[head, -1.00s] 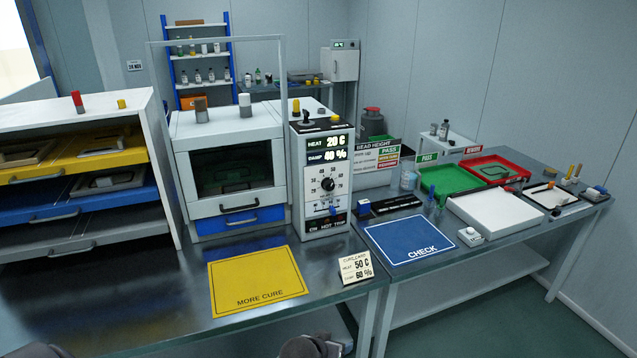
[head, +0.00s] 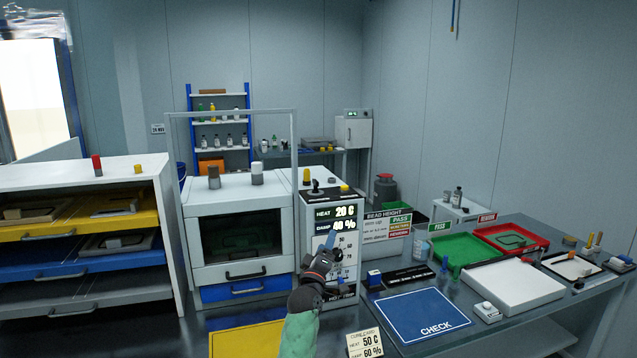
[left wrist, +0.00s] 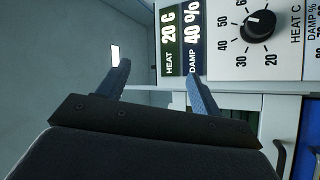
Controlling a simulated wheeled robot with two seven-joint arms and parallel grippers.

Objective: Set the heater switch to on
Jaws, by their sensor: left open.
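The control panel (head: 345,197) is an upright white box beside the curing oven, with displays reading HEAT 20 C and DAMP 40 %. My left gripper (head: 331,238) is raised in front of the panel, open and empty, and covers much of its middle and lower face. In the left wrist view the open fingers (left wrist: 158,70) stand apart with nothing between them. That view shows the displays (left wrist: 181,40) and a black dial (left wrist: 259,26) with a number scale, turned sideways. The heater switch cannot be made out; the panel's lower part is hidden behind my gripper and arm.
A white oven (head: 240,205) with a blue drawer stands left of the panel. A yellow mat (head: 245,342) lies in front, and a card reading 50 C and 60 % (head: 364,345) stands beside it. A blue CHECK mat (head: 420,313) lies to the right.

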